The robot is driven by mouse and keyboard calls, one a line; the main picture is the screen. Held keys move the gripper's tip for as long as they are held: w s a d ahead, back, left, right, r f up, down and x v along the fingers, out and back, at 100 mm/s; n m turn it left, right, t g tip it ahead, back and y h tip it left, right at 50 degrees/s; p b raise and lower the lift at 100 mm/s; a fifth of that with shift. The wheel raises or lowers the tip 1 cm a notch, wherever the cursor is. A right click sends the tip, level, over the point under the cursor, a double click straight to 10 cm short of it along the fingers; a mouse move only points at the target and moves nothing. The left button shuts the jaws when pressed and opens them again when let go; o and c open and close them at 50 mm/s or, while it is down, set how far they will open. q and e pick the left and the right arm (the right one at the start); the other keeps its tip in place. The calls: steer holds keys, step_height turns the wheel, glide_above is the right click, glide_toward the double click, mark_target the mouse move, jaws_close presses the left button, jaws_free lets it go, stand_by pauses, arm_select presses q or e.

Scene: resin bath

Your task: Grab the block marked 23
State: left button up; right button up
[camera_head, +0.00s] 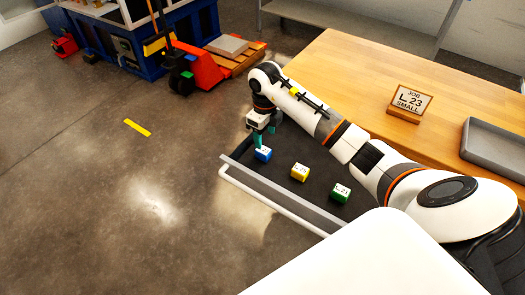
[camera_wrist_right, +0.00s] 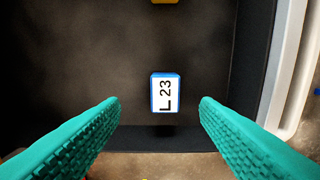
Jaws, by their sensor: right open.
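A blue block (camera_head: 263,155) sits in the dark tray (camera_head: 318,203), nearest its far left corner. My left gripper is not in view.
A yellow block (camera_head: 300,172) and a green block (camera_head: 341,192) with white labels lie in the same tray, apart from the blue one. A pale rail (camera_head: 265,196) runs along its near edge. A wooden bench (camera_head: 350,73) with a grey tray (camera_head: 492,152) stands behind.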

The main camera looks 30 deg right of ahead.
mark_target(262, 150)
steer(key=shift+f, duration=0.65)
steer(key=shift+w+f, duration=0.1)
steer(key=shift+f, duration=0.15)
steer(key=f, duration=0.4)
steer(key=shift+a+f+p, duration=0.15)
steer(key=shift+a+p, duration=0.15)
steer(key=shift+a, duration=0.1)
steer(key=shift+f, duration=0.5)
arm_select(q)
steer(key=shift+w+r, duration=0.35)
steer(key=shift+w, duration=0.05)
arm_select(e)
steer(key=c, duration=1.1)
